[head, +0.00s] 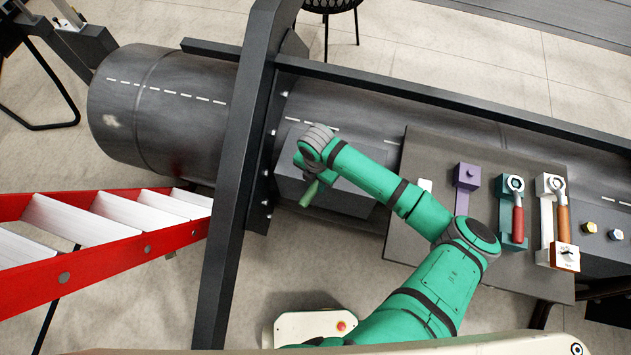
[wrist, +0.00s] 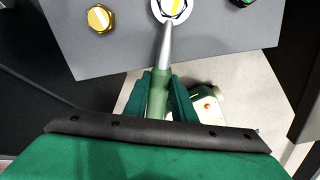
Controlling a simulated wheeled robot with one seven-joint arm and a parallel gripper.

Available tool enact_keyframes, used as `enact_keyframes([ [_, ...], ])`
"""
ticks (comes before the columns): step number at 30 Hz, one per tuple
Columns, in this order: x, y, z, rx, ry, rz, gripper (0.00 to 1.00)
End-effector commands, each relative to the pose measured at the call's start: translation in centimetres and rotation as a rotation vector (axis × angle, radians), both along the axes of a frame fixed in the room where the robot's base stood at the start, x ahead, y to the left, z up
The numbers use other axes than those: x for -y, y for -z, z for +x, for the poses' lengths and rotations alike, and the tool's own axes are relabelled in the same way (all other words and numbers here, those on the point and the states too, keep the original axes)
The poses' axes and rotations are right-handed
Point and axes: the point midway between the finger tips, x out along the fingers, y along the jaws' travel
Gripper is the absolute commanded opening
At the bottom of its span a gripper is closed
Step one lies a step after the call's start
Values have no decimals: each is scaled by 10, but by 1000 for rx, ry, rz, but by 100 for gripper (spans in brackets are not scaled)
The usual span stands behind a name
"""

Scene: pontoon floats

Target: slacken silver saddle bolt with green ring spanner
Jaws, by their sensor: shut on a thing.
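My gripper (wrist: 168,97) is shut on the green handle of the ring spanner (wrist: 158,92). The spanner's silver shank runs up to its ring at the top edge of the wrist view. The ring sits at a bolt head (wrist: 174,7) that shows silver with a yellow mark; it looks to be around it, but how deeply it is seated I cannot tell. The bolt is on a grey block face (wrist: 210,50). In the head view, the green handle (head: 309,194) sticks out below my wrist, beside the grey block (head: 290,172); the ring and bolt are hidden there.
A brass bolt (wrist: 100,18) and a dark green-ringed one (wrist: 246,2) flank it. A dark post (head: 238,180) stands close left, with a red ladder (head: 110,230) beyond. A grey board (head: 420,245) at right carries red-handled (head: 518,222) and orange-handled (head: 563,225) spanners.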

Motion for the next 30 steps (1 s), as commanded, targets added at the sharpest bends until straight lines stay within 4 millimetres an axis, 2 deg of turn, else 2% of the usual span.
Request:
enact_keyframes([
  [30, 9, 0, -5, 2, -90, -3, 0],
])
